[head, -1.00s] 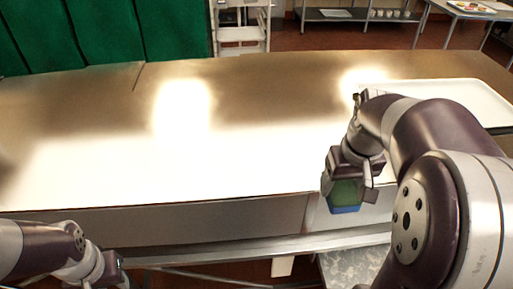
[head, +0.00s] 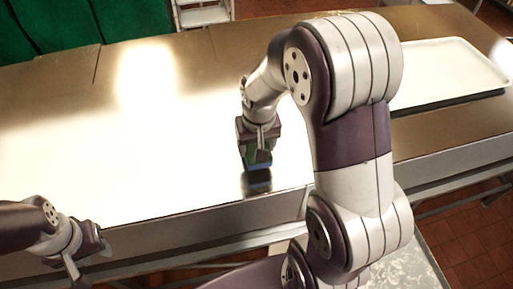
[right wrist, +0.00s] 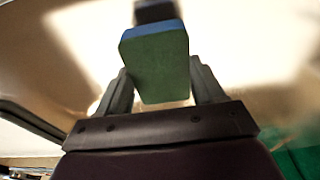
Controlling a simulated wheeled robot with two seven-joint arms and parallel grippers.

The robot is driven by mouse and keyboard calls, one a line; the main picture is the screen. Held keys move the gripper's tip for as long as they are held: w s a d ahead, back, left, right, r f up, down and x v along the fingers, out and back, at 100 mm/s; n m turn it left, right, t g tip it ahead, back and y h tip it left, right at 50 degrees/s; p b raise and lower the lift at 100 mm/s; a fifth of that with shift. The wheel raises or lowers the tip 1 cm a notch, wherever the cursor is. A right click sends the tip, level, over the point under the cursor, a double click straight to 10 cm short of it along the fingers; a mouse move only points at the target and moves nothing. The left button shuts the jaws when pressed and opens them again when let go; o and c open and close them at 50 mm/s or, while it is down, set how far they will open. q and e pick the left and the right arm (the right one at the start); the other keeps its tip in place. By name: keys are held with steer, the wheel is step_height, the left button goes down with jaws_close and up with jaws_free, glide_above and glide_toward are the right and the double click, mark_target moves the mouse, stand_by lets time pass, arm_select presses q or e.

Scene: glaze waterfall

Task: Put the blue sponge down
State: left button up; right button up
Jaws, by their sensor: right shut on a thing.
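The blue sponge (head: 258,164) has a green face and is held between the fingers of my right gripper (head: 257,155), near the front edge of the metal table (head: 200,60). A dark reflection or shadow lies just below it; I cannot tell if it touches the table. In the right wrist view the sponge (right wrist: 157,62) sits between the two fingers (right wrist: 157,90), its green face towards the camera and a blue edge at the top. My left gripper (head: 90,255) is low at the left, in front of the table edge, with no object seen in it.
A white tray (head: 440,72) lies on the table at the right, behind my right arm. The table's middle and left are clear, with bright glare. Green panels (head: 50,22) and a white rack (head: 203,12) stand beyond the far edge.

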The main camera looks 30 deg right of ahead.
steer(key=f, duration=0.2)
steer(key=shift+s+f+p, duration=0.3)
steer(key=shift+s+p, duration=0.05)
steer(key=shift+s+f, duration=0.2)
steer(key=shift+s, duration=0.05)
steer(key=shift+w+f, duration=0.2)
steer(key=o, duration=0.9)
arm_select(q)
steer(key=shift+s+r, duration=0.4)
steer(key=shift+r, duration=0.15)
arm_select(e)
steer(key=shift+o, duration=0.2)
steer(key=shift+r, duration=0.1)
